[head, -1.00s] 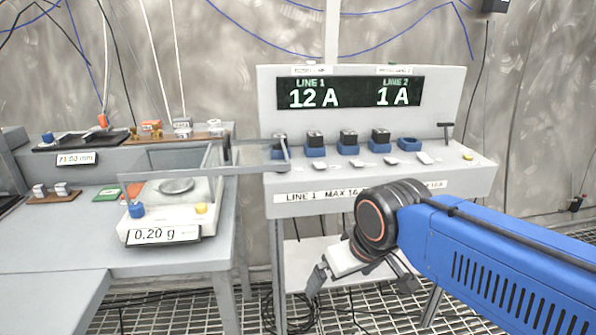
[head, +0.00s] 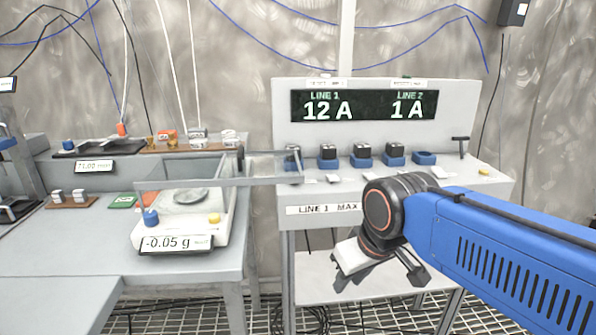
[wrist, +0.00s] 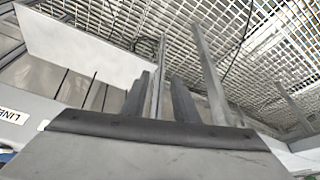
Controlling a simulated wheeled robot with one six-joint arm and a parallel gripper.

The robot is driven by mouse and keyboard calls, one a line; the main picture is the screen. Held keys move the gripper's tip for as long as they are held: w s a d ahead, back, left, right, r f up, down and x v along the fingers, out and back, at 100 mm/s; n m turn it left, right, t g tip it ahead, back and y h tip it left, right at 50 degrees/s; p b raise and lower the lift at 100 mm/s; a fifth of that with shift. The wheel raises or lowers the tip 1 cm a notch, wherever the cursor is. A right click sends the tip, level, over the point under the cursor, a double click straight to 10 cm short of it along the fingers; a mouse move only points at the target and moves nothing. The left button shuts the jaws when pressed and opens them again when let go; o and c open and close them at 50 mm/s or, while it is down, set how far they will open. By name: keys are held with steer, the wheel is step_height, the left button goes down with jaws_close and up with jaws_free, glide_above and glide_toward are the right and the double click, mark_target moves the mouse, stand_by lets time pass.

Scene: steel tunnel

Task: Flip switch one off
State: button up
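A grey console stands ahead of me, with a black display (head: 364,105) reading LINE 1 12 A and LINE 2 1 A. A row of small white switches (head: 332,178) lies along its sloping top, in front of blue sockets (head: 328,163), several with black blocks. Which switch is number one I cannot read; my arm hides part of the row and the front label. My gripper (head: 380,283) hangs in front of and below the console top, pointing down, fingers apart and empty. The wrist view shows both fingers (wrist: 160,100) over the floor grating, with no switch in view.
A scale (head: 180,225) reading -0.05 g stands on the left bench, beneath a clear-walled frame (head: 270,167) that reaches to the console's left edge. A black T-shaped handle (head: 461,146) stands at the console's right. A lower shelf (head: 315,280) lies behind my gripper.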

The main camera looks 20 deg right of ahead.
steer(key=w+r+n, duration=0.2)
steer(key=w+r, duration=0.2)
steer(key=w, duration=0.1)
steer(key=w+r+n+g+y, duration=0.1)
steer(key=w+r+n, duration=0.1)
steer(key=w+r, duration=0.2)
steer(key=w+r+n+g, duration=0.1)
steer(key=w+r+n, duration=0.1)
steer(key=w+r, duration=0.3)
steer(key=shift+w+d+r+n, duration=0.15)
steer(key=shift+w+r+n, duration=0.05)
steer(key=shift+r, duration=0.2)
steer(key=shift+w+d+r+n, duration=0.15)
steer(key=shift+r+n, duration=0.05)
steer(key=shift+r, duration=0.15)
jaws_close()
steer(key=w+d+r+n+g+y, duration=0.1)
steer(key=w+r+n, duration=0.2)
steer(key=w, duration=0.4)
steer(key=w+d+r+n+g+y, duration=0.1)
steer(key=w+d+r+n, duration=0.1)
steer(key=w+r+n, duration=0.2)
steer(key=shift+w+d+r, duration=0.25)
steer(key=shift+w+r, duration=0.35)
steer(key=shift+w, duration=1.3)
